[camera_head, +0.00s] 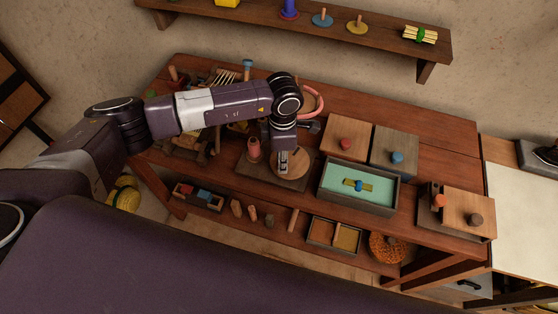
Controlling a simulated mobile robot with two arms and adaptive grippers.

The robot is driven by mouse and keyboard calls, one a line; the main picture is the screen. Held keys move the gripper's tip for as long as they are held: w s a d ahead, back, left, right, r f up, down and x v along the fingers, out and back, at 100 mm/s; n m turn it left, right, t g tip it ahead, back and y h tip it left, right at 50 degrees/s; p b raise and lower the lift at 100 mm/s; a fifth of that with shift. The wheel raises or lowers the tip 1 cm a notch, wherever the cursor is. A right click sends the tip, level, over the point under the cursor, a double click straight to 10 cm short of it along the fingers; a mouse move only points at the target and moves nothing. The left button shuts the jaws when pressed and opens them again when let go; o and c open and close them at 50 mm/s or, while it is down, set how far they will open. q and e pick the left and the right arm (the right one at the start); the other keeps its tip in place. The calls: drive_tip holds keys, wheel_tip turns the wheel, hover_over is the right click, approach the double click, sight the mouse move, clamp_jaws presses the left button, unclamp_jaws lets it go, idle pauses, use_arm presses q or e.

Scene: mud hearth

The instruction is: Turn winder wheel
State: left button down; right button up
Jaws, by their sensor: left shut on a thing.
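The winder stands on the wooden bench, with a dark base board (253,174), a reddish spool (254,149) on its left and a round light-wood wheel (299,167) on its right. My left arm comes in from the left over the bench. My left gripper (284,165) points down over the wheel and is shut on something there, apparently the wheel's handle. The fingers hide what they hold and part of the wheel. My right gripper is not in view.
Right of the winder are a wooden box with a red knob (346,143), a box with a blue knob (397,157) and a green-lined tray (385,187). A loom-like frame (190,138) stands left, under my arm. A wall shelf (290,17) hangs above.

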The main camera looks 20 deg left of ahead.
sight(295, 172)
use_arm(q)
drive_tip(key=n+b, duration=0.1)
drive_tip(key=d+n+b, duration=0.1)
drive_tip(key=shift+d+f+n, duration=0.1)
drive_tip(key=shift+f+n, duration=0.05)
drive_tip(key=shift+n, duration=0.25)
drive_tip(key=n+b, duration=0.1)
drive_tip(key=d+n+b, duration=0.1)
drive_tip(key=n, duration=0.1)
drive_tip(key=shift+d+n+b, duration=0.15)
drive_tip(key=shift+n+b, duration=0.15)
drive_tip(key=shift+b, duration=0.1)
drive_tip(key=shift+w+d+n+b, duration=0.2)
drive_tip(key=shift+d+n+b, duration=0.15)
drive_tip(key=shift+n+b, duration=0.45)
drive_tip(key=shift+w+d+n+b, duration=0.15)
drive_tip(key=shift+d+n+b, duration=0.25)
drive_tip(key=shift+n, duration=0.7)
drive_tip(key=shift+r, duration=0.2)
drive_tip(key=c, duration=1.7)
unclamp_jaws()
drive_tip(key=shift+o, duration=0.2)
wheel_tip(295, 172, up, 12)
